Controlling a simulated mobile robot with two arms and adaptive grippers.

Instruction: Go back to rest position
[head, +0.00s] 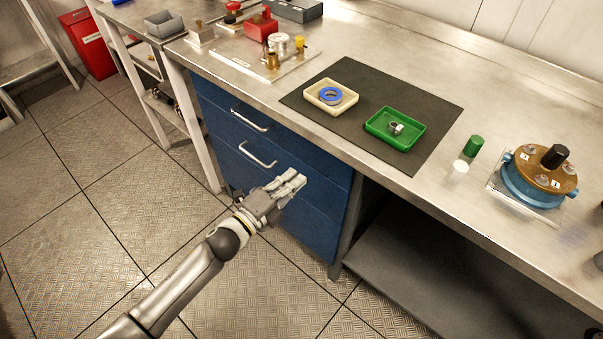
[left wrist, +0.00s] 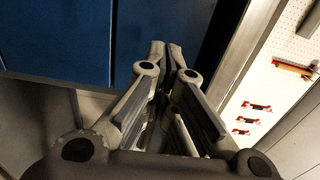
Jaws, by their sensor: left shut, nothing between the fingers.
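My left gripper (head: 291,185) is in front of the blue drawer cabinet (head: 318,213), below the bench top. Its fingers are together with nothing between them. In the left wrist view, the fingertips of my left gripper (left wrist: 166,48) point toward the blue cabinet front (left wrist: 58,40). I cannot tell whether they touch it. My right gripper is in neither view.
A steel bench (head: 250,90) carries a black mat (head: 345,73) with a cream tray (head: 313,86) holding a blue ring and a green tray (head: 377,136) holding a metal part.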

